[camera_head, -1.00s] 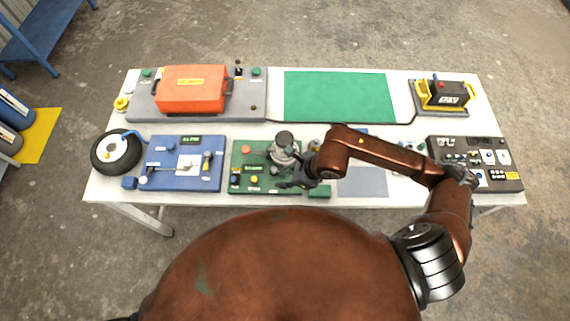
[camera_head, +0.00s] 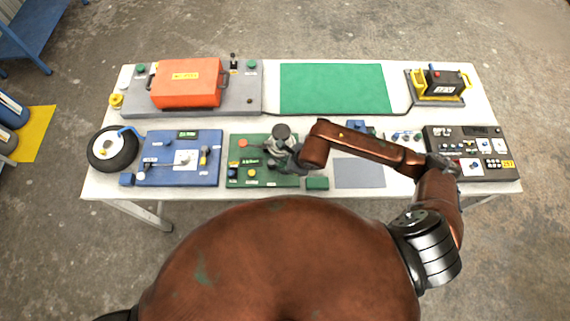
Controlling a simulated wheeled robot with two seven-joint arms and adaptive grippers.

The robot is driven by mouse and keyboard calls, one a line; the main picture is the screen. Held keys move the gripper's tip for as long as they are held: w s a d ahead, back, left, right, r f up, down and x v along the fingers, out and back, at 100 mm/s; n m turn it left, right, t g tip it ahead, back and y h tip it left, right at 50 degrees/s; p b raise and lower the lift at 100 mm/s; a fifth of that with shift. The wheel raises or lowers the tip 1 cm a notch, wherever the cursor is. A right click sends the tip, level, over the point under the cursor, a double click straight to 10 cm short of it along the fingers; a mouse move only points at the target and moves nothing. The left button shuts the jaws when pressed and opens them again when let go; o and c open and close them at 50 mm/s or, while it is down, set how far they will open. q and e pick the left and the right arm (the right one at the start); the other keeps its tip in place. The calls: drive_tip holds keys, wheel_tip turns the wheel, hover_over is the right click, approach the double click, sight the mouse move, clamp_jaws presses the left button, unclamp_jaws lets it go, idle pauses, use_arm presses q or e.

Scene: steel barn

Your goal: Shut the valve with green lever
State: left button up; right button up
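The green panel (camera_head: 238,178) lies at the front middle of the white table, with small coloured knobs on it. A valve with a green lever cannot be clearly made out; my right gripper covers part of this panel. My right gripper (camera_head: 272,160) is over the panel's upper right part, with its arm coming in from the right. Its fingertips are small and partly hidden, so I cannot tell whether it is open, shut or touching anything. My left gripper is not in view.
A blue panel (camera_head: 160,176) and a wheel (camera_head: 112,150) lie to the left. An orange case (camera_head: 187,84), a green mat (camera_head: 333,89) and a yellow-black device (camera_head: 438,85) stand at the back. A black control panel (camera_head: 490,150) is at the right. A green block (camera_head: 317,183) sits by the green panel.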

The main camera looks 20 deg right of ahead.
drive_tip(key=shift+c, duration=0.6)
clamp_jaws()
drive_tip(key=b, duration=0.1)
drive_tip(key=n+b, duration=0.1)
drive_tip(key=b, duration=0.1)
drive_tip(key=shift+w+d+f+n+y, duration=0.2)
drive_tip(key=shift+w+d+n+y, duration=0.1)
drive_tip(key=shift+w, duration=0.1)
drive_tip(key=shift+r+n+g+b, duration=0.2)
drive_tip(key=shift+n+g+b, duration=0.1)
drive_tip(key=shift+n+b, duration=0.15)
drive_tip(key=shift+o, duration=0.6)
unclamp_jaws()
